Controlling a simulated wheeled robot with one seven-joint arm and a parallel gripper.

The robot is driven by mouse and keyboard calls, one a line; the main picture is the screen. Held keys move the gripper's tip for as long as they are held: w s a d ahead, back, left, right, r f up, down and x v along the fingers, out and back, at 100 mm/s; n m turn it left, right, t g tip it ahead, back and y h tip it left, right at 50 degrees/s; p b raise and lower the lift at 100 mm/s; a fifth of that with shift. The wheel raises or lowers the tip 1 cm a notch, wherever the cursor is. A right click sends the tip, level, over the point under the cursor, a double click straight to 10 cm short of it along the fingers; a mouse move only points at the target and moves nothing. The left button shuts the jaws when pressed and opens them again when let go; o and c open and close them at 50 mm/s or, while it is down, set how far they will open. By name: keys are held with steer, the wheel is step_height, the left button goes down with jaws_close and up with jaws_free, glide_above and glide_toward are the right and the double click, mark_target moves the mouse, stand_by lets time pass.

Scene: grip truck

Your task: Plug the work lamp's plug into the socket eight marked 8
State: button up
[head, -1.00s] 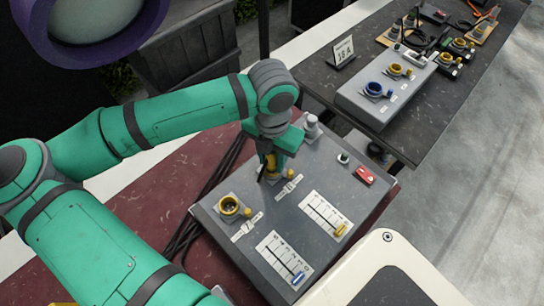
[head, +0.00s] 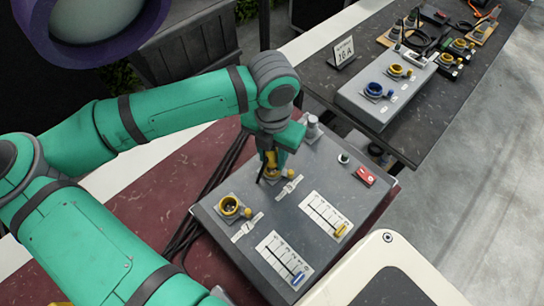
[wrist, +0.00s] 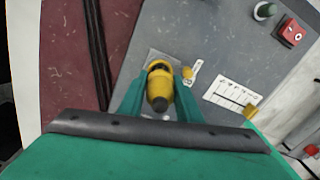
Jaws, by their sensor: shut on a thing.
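My gripper (head: 271,166) is shut on the yellow plug (wrist: 160,92), which has a dark rear end. The green fingers lie on both sides of it in the wrist view. The plug's front is at the upper yellow socket (wrist: 158,65) on the grey control box (head: 318,165). I cannot tell how deep it sits in that socket, as the plug and fingers cover it. A second yellow socket (head: 229,206), open and empty, is nearer on the same box. The label plates by the sockets are too small to read.
A further table holds a grey box with a blue socket (head: 375,90), several other sockets and a sign reading 16 A (head: 344,51).

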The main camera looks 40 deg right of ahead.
steer(key=shift+r, duration=1)
steer(key=shift+w, duration=0.1)
